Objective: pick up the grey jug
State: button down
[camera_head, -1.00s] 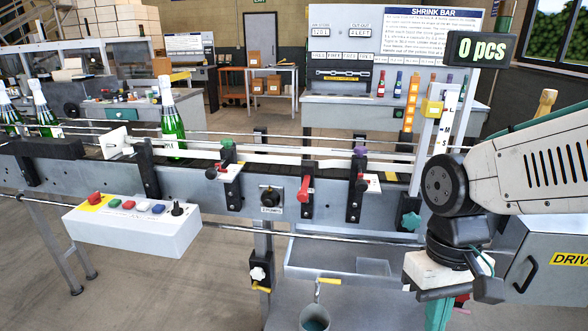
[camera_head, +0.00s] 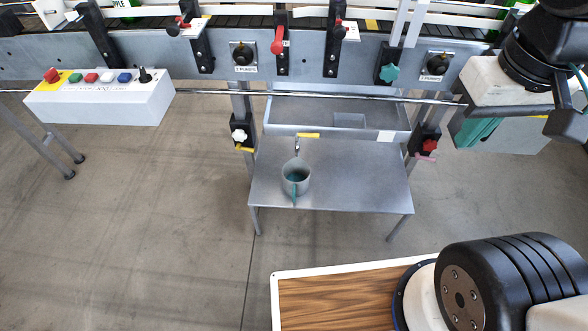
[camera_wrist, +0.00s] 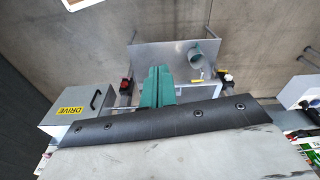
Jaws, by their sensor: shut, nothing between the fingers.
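The grey jug (camera_head: 302,188) stands upright on a low grey metal table (camera_head: 355,195) below the conveyor. Its teal handle faces the camera, and its inside looks teal. It also shows in the wrist view (camera_wrist: 197,59), near the right end of the table. My gripper (camera_head: 478,132) is at the upper right of the head view, well to the right of the jug and apart from it. Its teal fingers (camera_wrist: 157,86) are together and empty in the wrist view.
A tap with a yellow lever (camera_head: 307,135) is just behind and above the jug. A grey tray (camera_head: 350,120) and a long rail run above the table. A white button box (camera_head: 100,103) is at left. The floor in front of the table is clear.

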aim_at(296, 172)
jog(key=u, duration=1.6)
jog(key=k, duration=1.1)
jog(key=z, duration=1.25)
jog(key=i, duration=1)
